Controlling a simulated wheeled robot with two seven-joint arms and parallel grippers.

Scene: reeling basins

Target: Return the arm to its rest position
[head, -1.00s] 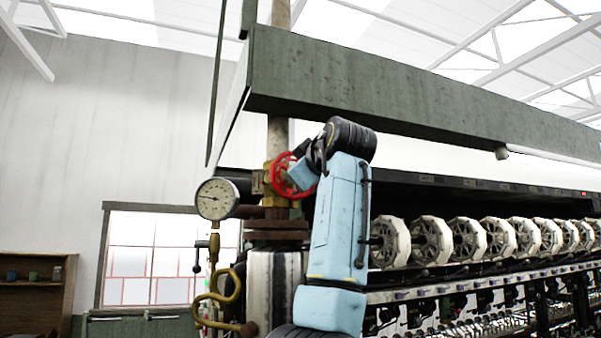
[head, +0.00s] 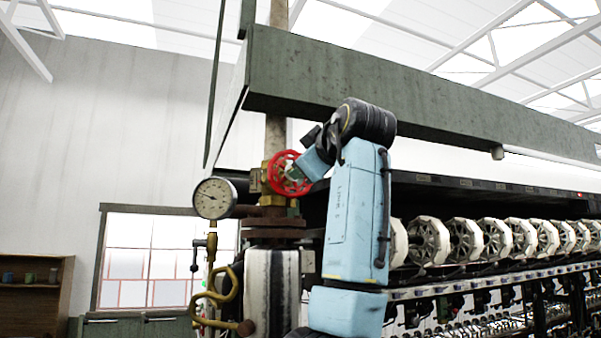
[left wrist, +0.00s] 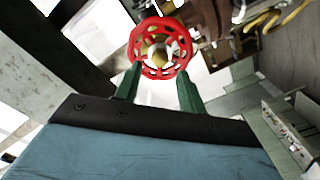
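The red handwheel (head: 274,172) sits on a brass valve on the upright pipe, left of my arm in the head view. My left gripper (head: 298,174) is close in front of the wheel's right side and partly covers it. In the left wrist view, the two green fingers of my left gripper (left wrist: 158,88) stand apart with nothing between them near the palm. The red wheel (left wrist: 157,73) shows just beyond the fingertips; I cannot tell if they touch it. My right gripper is not in view.
A pressure gauge (head: 213,198) and a bent brass pipe (head: 232,288) are left of the valve. A long dark green beam (head: 400,95) runs overhead. The reeling machine with a row of white reels (head: 463,240) is to the right. A window (head: 150,262) is behind.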

